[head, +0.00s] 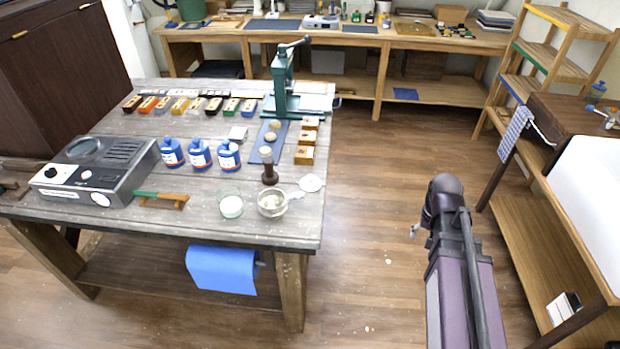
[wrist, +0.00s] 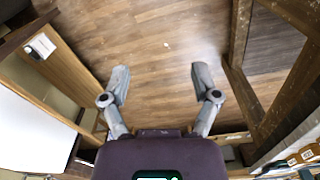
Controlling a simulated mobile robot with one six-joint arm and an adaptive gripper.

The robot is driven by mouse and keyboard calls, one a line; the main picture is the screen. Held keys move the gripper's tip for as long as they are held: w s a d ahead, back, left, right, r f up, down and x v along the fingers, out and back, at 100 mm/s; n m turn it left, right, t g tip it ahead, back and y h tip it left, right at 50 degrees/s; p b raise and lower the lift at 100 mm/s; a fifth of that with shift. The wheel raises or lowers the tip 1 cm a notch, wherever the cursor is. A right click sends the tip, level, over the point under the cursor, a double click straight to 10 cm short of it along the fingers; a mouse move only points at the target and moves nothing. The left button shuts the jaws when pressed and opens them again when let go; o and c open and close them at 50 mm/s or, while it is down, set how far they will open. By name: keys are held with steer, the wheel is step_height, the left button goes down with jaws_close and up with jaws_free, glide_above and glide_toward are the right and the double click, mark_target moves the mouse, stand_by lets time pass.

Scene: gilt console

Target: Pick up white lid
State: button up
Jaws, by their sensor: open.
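A small white round disc, which looks like the white lid (head: 310,183), lies flat near the right edge of the grey wooden table (head: 190,222) in the head view. It is just right of a small handled pan (head: 271,204). My gripper (wrist: 160,82) is open and empty in the wrist view, its two fingers wide apart above bare wood floor. The lid does not show in the wrist view. In the head view my arm stands right of the table, apart from it, and my gripper's fingers are not clearly visible there.
A glass with white contents (head: 231,206) and a dark stamp-like tool (head: 269,170) stand near the lid. Blue bottles (head: 200,155), a hotplate (head: 96,172) and a green press (head: 283,85) are on the table. A wooden shelf (head: 515,225) stands right. Floor between is clear.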

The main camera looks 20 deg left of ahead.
steer(key=w+a+r+p, duration=0.3)
steer(key=a+r+p, duration=0.1)
steer(key=a, duration=0.8)
steer(key=w+a+r+p, duration=0.4)
steer(key=a+r, duration=0.1)
steer(key=a, duration=0.8)
steer(key=w+a+r+t+p, duration=0.1)
steer(key=w+a+r+p, duration=0.2)
steer(key=a, duration=0.9)
step_height(320, 180, up, 2)
steer(key=shift+w+a+r+p, duration=0.15)
steer(key=shift+w+a+p, duration=0.1)
steer(key=shift+p, duration=0.8)
steer(key=b, duration=0.9)
glide_above(311, 176)
steer(key=f, duration=0.8)
steer(key=shift+s+a+f, duration=0.15)
steer(key=shift+a+f, duration=0.1)
steer(key=shift+f, duration=0.05)
steer(key=shift+f, duration=0.15)
steer(key=f+b, duration=0.2)
steer(key=f, duration=0.1)
steer(key=shift+d+b, duration=0.2)
steer(key=shift+b, duration=0.2)
steer(key=shift+f+b, duration=0.95)
steer(key=shift+b, duration=0.05)
